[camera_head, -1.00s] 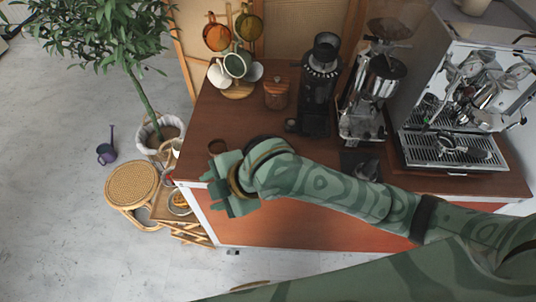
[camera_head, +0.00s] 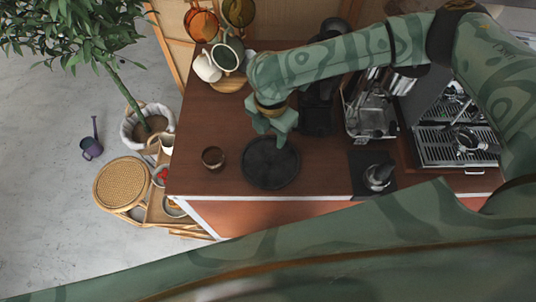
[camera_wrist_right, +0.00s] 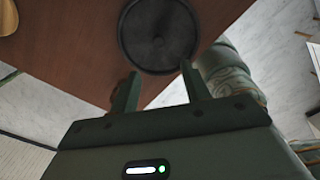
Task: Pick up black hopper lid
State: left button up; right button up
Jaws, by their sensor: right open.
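A round black disc with a raised rim (camera_head: 271,163) lies flat on the brown counter near its front edge. It shows at the top of the right wrist view (camera_wrist_right: 158,30). I cannot tell for sure whether it is the hopper lid. My right gripper (camera_head: 268,132) hangs at the disc's far edge, with its jaws apart and nothing between them. Its two fingers (camera_wrist_right: 160,90) point toward the disc in the right wrist view. A black round top (camera_head: 336,28) shows on the black grinder, partly hidden by my right arm. My left gripper is not in view.
A small brown cup (camera_head: 212,157) stands left of the disc. A tamper (camera_head: 379,175) rests on a black mat to the right. The counter's front left is mostly clear.

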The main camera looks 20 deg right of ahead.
send_near(270, 158)
jog(key=s, duration=0.1)
jog(key=f, duration=0.1)
jog(key=w+f, duration=0.1)
jog(key=f+b, duration=0.1)
jog(key=f, duration=0.1)
jog(key=shift+w, duration=0.3)
jog(key=f, duration=0.3)
jog(key=f+b, duration=0.1)
jog(key=shift+s+f, duration=0.15)
jog(key=shift+s, duration=0.25)
jog(key=shift+w+f, duration=0.15)
jog(key=shift+f, duration=0.15)
jog(key=shift+r, duration=0.1)
jog(key=shift+c, duration=1.2)
grip_shut()
